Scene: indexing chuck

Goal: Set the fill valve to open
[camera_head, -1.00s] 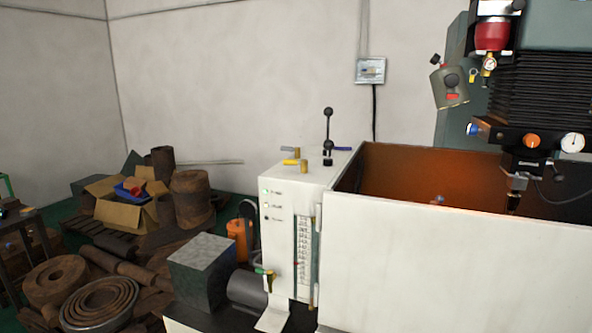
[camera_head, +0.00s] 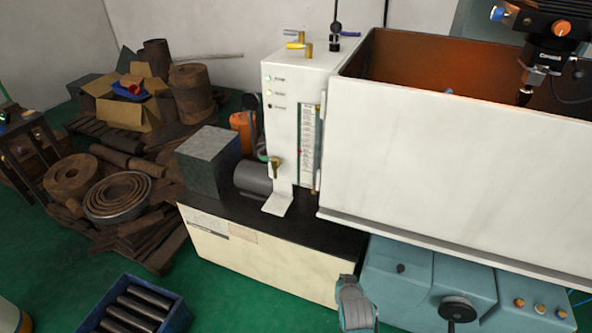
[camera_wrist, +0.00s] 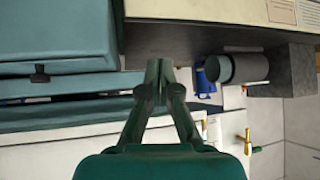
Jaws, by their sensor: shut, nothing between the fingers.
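In the head view, a green-handled brass valve (camera_head: 274,166) sits low on the white panel's front. A yellow-handled valve (camera_head: 300,46), a second brass valve with a pale handle (camera_head: 293,37) and a blue lever (camera_head: 350,35) are on top of the cabinet. I cannot read which is the fill valve. In the wrist view, my gripper (camera_wrist: 165,66) is shut and empty, touching nothing that I can make out. A brass valve (camera_wrist: 247,139) with a green lever shows below right of it, apart from the fingers. A teal end of my arm (camera_head: 355,305) shows in the head view.
The large white enclosure (camera_head: 450,160) fills the right. A grey block (camera_head: 208,162) and dark motor (camera_head: 252,178) stand on the cream base (camera_head: 262,265) left of the panel. A blue crate of bars (camera_head: 137,310) is on the green floor. Teal machine housings (camera_head: 400,270) are below.

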